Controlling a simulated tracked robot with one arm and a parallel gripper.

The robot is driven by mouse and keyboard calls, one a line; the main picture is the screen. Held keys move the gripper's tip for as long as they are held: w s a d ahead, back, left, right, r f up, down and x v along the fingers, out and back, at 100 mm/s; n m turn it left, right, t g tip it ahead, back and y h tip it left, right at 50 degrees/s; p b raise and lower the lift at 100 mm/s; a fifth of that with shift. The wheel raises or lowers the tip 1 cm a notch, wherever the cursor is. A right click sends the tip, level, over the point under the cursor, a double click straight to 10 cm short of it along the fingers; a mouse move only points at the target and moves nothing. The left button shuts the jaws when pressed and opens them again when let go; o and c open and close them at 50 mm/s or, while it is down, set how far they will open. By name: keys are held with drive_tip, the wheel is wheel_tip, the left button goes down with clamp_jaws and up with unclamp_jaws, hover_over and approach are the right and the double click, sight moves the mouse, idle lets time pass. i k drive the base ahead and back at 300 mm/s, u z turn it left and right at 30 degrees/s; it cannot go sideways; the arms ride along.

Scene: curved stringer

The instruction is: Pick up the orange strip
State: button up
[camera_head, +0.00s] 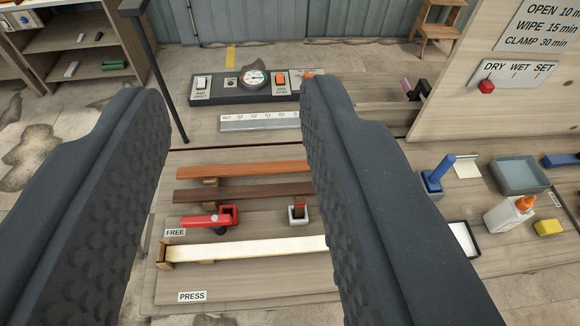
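The orange strip (238,169) is a long, thin, orange-brown wooden strip lying roughly crosswise on the wooden bench, the farthest of three strips. Its right end is hidden behind my gripper's right finger. A small wooden block shows just under it near its left part. My gripper (234,92) is open and empty, with its two dark, studded fingers wide apart in the foreground. The strip shows between the fingers, and I see no contact with it.
A dark brown strip (240,193) lies close in front of the orange one. A red clamp (207,220) and a pale strip (250,249) are nearer. A ruler (258,122) and control panel (243,86) lie beyond. A glue bottle (508,213) stands at right.

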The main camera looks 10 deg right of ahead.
sight(216, 172)
drive_tip(key=z, duration=0.1)
drive_tip(key=i, duration=1)
drive_tip(key=u, duration=0.05)
